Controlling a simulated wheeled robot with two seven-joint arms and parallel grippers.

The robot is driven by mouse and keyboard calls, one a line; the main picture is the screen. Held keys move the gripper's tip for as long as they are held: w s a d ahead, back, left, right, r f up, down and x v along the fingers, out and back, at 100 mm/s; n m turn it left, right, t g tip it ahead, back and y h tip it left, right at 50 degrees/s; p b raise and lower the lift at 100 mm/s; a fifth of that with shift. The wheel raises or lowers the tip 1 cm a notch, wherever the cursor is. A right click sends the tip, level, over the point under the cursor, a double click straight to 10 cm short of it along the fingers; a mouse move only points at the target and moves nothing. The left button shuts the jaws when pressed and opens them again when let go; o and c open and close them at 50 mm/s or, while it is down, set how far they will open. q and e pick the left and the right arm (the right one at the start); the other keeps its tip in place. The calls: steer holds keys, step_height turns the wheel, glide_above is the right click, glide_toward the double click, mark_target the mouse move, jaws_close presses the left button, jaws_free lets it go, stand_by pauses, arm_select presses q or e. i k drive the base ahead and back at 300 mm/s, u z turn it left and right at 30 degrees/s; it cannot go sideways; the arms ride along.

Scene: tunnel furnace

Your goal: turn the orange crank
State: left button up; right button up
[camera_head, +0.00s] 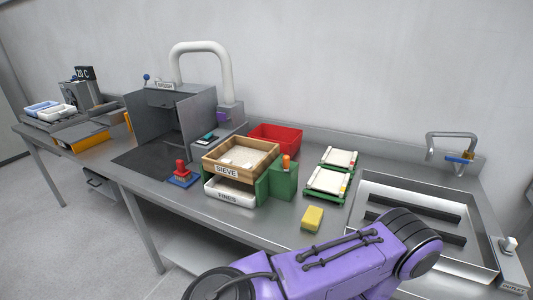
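The orange crank (286,161) is a small upright orange handle on top of a green housing (283,183). The housing stands beside a wooden box labelled SIEVE (227,170), with a white tray labelled FINES (229,194) below it. The sieve box holds some pale material. Neither of my grippers is in view. A purple link of one of my arms crosses the bottom of the picture, in front of the bench and apart from the crank.
A yellow sponge (312,219) lies in front of the housing. Green-framed white racks (328,182) and a sink (468,244) with a tap (452,147) are to the right. A red bin (275,138) is behind. A red-and-blue device (181,174) and a brush booth (174,122) are left.

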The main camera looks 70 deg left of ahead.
mark_target(285, 162)
steer(key=k, duration=0.55)
steer(key=u, duration=0.8)
